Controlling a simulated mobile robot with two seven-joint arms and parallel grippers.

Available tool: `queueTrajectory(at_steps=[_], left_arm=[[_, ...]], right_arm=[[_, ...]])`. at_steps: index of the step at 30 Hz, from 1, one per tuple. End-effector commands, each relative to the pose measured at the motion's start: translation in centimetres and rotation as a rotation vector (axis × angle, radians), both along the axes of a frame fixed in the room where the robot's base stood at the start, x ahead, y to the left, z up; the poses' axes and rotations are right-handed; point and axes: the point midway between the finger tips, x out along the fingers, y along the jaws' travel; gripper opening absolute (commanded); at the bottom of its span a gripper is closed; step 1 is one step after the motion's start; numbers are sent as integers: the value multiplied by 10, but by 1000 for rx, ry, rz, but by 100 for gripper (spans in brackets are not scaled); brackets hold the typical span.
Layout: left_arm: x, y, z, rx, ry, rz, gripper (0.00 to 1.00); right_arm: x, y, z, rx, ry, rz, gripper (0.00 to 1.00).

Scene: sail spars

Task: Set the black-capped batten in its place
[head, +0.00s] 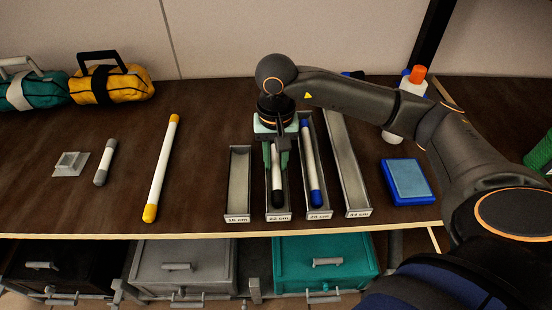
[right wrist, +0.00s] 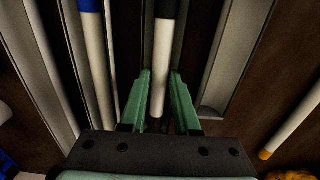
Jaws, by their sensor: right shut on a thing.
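The black-capped batten (head: 275,162) is white with a black cap at its near end. It lies lengthwise within the outline of the grey tray labelled 22 cm (head: 278,217); I cannot tell whether it touches the tray floor. My right gripper (head: 277,160) reaches down from above and is shut on the batten; the gripper hides the far end. In the right wrist view the batten (right wrist: 161,65) runs between the green fingers (right wrist: 161,95), its black cap away from the gripper. My left gripper is not in view.
A blue-capped batten (head: 311,165) lies in the 28 cm tray to the right. The 16 cm (head: 239,180) and 34 cm (head: 348,165) trays are empty. Yellow-capped (head: 161,170) and grey-capped (head: 105,163) battens lie on the left. A blue box (head: 408,180) sits at right.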

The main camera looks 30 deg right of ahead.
Motion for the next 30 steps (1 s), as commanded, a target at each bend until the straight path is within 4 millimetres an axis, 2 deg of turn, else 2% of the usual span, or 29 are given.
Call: queueTrajectory(at_steps=[18, 30], left_arm=[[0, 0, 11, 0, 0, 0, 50], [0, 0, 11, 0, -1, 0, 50]], right_arm=[[0, 0, 20, 0, 0, 0, 0], [0, 0, 20, -1, 1, 0, 0]])
